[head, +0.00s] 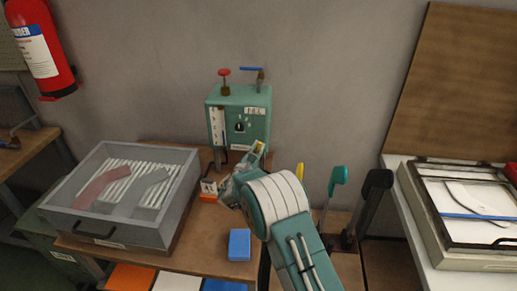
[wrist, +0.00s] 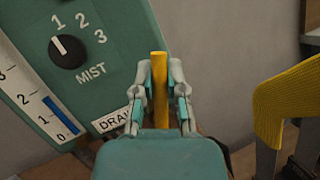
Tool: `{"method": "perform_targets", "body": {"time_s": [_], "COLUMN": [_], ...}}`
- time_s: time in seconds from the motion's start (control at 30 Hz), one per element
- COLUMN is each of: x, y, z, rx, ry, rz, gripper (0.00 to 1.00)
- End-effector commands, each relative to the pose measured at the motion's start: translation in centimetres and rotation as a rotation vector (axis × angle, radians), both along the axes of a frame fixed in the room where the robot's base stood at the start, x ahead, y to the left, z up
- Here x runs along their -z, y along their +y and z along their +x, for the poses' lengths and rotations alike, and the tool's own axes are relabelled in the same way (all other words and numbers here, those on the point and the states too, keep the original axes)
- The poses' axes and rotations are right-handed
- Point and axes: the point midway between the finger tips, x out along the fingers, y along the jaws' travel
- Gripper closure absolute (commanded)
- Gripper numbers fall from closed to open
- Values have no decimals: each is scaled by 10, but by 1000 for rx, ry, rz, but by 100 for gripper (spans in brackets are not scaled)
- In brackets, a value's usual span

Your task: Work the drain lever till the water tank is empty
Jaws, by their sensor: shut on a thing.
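The teal water tank unit (head: 240,118) stands at the back of the bench against the wall. In the wrist view its face shows a MIST dial (wrist: 68,50) and a partly hidden DRAIN label (wrist: 115,120). The level gauge (wrist: 45,105) has a blue column whose top sits between marks 1 and 2. The yellow drain lever (wrist: 160,90) stands between my fingers. My gripper (wrist: 160,75) is shut on it, one finger on each side. In the head view my gripper (head: 255,160) is at the unit's lower right. The lever's base is hidden.
A grey lidded box (head: 120,195) with sock shapes inside stands on the left. A blue block (head: 239,244) lies on the bench. Yellow, teal (head: 338,178) and black (head: 375,190) handles stand to the right, near a framed tray (head: 470,215). A fire extinguisher (head: 40,50) hangs upper left.

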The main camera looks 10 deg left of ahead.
Motion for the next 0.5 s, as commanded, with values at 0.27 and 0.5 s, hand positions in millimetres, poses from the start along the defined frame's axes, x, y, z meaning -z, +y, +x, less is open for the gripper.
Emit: {"method": "perform_targets", "body": {"time_s": [0.27, 0.5], "x": [3, 1], "y": [2, 1], "z": [0, -1], "rx": [-5, -3], "ry": [8, 4], "rz": [-1, 0], "gripper": [100, 47]}}
